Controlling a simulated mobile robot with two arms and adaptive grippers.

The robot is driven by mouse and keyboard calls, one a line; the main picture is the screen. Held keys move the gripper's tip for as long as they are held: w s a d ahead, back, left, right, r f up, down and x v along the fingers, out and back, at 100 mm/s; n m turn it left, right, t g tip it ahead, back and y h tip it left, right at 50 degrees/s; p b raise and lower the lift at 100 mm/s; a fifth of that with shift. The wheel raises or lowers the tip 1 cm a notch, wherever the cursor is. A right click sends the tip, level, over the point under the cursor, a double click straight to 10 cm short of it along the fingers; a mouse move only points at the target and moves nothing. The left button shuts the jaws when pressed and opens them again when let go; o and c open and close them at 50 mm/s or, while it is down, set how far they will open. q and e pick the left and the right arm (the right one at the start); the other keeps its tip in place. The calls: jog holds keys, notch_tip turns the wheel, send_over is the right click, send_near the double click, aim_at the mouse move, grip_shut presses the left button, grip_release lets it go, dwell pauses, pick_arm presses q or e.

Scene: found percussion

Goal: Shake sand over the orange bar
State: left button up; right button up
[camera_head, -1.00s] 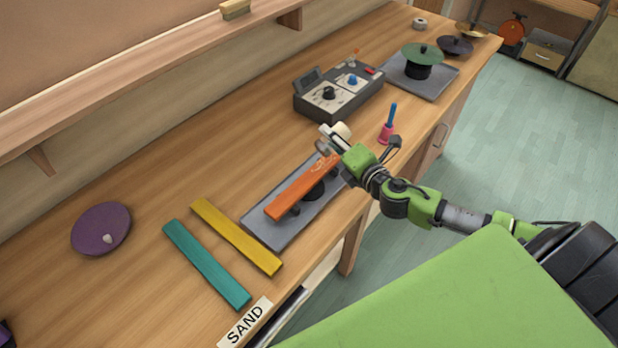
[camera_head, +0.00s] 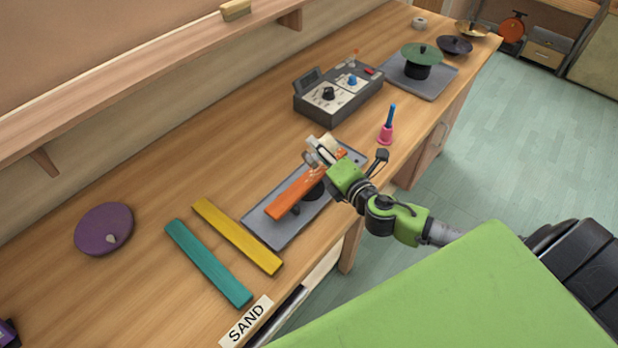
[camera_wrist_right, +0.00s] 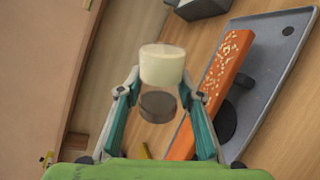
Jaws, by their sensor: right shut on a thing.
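The orange bar (camera_head: 290,197) lies on supports over a grey tray (camera_head: 270,232) near the front edge of the bench. Pale sand grains are scattered on its far part; they show clearly on the bar in the right wrist view (camera_wrist_right: 211,92). My right gripper (camera_head: 324,158) is shut on a shaker with a cream part and a dark grey end; the shaker (camera_wrist_right: 162,66) shows between the fingers in the wrist view. The gripper holds it tilted above the bar's far end and hides part of that end. My left gripper is out of view.
A yellow bar (camera_head: 237,236) and a teal bar (camera_head: 208,262) lie left of the tray. A SAND label (camera_head: 246,322) is at the front edge. A control box (camera_head: 338,97), pink-and-blue bell (camera_head: 386,128) and purple disc (camera_head: 103,229) stand apart.

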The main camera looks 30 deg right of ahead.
aim_at(313, 154)
jog(key=shift+s+a, duration=0.3)
jog(key=shift+a, duration=0.4)
jog(key=shift+s+a, duration=0.3)
jog(key=shift+a, duration=0.4)
notch_tip(313, 154, up, 2)
jog(key=m+y+p, duration=0.1)
jog(key=m+y, duration=0.1)
jog(key=m, duration=0.3)
jog(key=shift+d+p, duration=0.1)
jog(key=shift+p, duration=0.25)
jog(key=m, duration=0.1)
jog(key=r+m+y, duration=0.1)
jog(key=m, duration=0.1)
jog(key=shift+p, duration=0.4)
jog(key=shift+m+y, duration=0.3)
jog(key=shift+m, duration=0.3)
